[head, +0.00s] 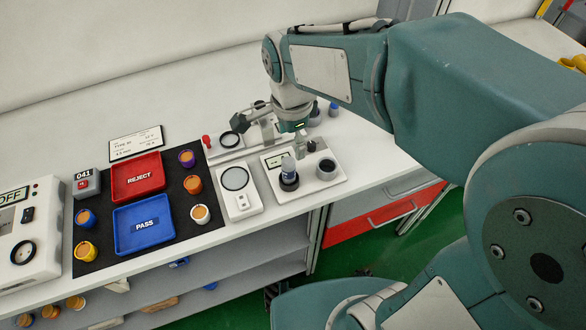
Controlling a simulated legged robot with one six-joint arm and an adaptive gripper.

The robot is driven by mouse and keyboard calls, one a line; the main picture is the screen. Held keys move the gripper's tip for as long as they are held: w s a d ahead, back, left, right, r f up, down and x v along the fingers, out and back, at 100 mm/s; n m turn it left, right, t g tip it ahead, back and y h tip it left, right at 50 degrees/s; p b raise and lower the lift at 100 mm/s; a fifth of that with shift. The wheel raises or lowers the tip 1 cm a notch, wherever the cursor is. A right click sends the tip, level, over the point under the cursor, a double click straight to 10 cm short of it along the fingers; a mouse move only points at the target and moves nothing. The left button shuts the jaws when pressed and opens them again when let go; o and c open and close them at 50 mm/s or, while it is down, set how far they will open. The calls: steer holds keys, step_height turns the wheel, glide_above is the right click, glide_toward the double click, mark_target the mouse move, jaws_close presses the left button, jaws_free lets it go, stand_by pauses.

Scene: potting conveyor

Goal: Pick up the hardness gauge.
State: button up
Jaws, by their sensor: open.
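Nothing shows in the jaws.
A white device with a round plate (236,179) stands left of the tray. Further left are a red REJECT tray (138,194), a blue PASS tray (145,249) and several small pots on a black mat (178,170). A red-knobbed device (207,141) stands behind.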

mark_target(288, 169)
steer(key=shift+m, duration=0.5)
steer(key=f, duration=0.2)
steer(key=a+f, duration=0.1)
steer(key=f, duration=0.2)
steer(key=shift+w+a+f, duration=0.15)
steer(key=shift+w+f, duration=0.15)
steer(key=shift+f, duration=0.05)
steer(key=shift+d+f, duration=0.25)
steer(key=shift+f, duration=0.3)
steer(key=f, duration=0.5)
steer(key=shift+w+a, duration=0.15)
steer(key=shift+w, duration=0.25)
steer(key=shift+d, duration=0.3)
steer(key=c, duration=0.3)
jaws_close()
steer(key=shift+a, duration=0.15)
